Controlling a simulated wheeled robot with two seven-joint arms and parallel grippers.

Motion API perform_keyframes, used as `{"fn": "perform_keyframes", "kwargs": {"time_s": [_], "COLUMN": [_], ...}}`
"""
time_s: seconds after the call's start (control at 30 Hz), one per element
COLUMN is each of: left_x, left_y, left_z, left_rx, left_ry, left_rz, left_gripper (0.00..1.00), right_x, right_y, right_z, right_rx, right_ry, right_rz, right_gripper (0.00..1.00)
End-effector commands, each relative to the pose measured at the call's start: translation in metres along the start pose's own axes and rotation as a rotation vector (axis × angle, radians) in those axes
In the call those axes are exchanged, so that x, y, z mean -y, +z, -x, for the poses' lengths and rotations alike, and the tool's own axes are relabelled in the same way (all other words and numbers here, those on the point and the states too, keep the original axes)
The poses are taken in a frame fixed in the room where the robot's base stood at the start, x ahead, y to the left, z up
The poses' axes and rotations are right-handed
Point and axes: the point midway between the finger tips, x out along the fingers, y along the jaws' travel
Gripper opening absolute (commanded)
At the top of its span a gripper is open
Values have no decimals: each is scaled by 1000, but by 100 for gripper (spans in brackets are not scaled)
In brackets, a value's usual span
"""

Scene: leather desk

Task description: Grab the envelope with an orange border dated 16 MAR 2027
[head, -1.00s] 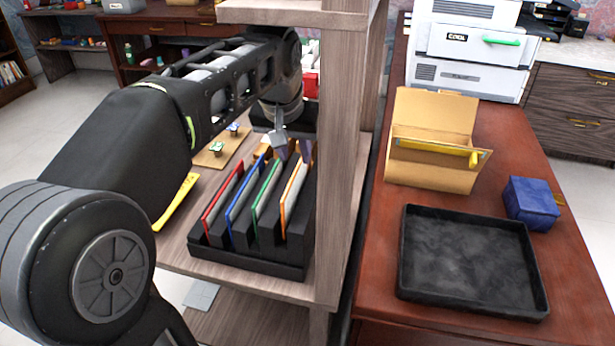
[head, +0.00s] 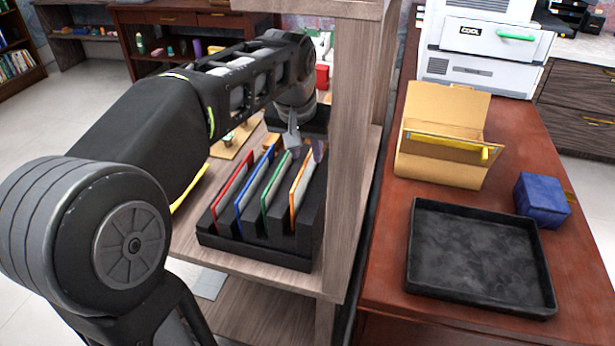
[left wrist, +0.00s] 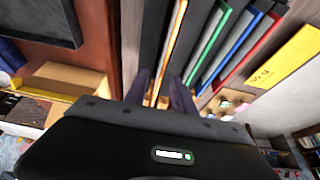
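A black slotted rack (head: 255,254) on the wooden shelf holds upright envelopes with red, blue, green and orange borders. The orange-bordered envelope (head: 300,192) is the rightmost in the head view; it also shows in the left wrist view (left wrist: 172,52). Its date cannot be read. My left gripper (head: 306,143) is at the far upper end of this envelope. In the left wrist view its two fingers (left wrist: 162,92) stand apart, one on each side of the orange edge, with visible gaps. The finger ends are partly hidden by the envelope and rack. My right gripper is not in view.
A wooden post (head: 350,160) stands close to the right of the rack. Right of it, a desk (head: 385,285) holds a black tray (head: 480,258), a cardboard holder (head: 440,140) and a blue box (head: 542,200). A yellow item (head: 190,187) lies left of the rack.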

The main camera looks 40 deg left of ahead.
Motion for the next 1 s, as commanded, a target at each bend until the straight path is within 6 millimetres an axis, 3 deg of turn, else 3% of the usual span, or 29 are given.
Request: {"fn": "perform_keyframes", "kwargs": {"time_s": [0.37, 1.0], "left_x": [2, 2], "left_y": [2, 2], "left_z": [-48, -49], "left_rx": [3, 1], "left_ry": [0, 0], "left_rz": [1, 0], "left_gripper": [31, 30], "right_x": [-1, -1], "right_y": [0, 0], "right_z": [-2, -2], "right_rx": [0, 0], "right_ry": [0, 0], "right_rz": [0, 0], "right_gripper": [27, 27]}}
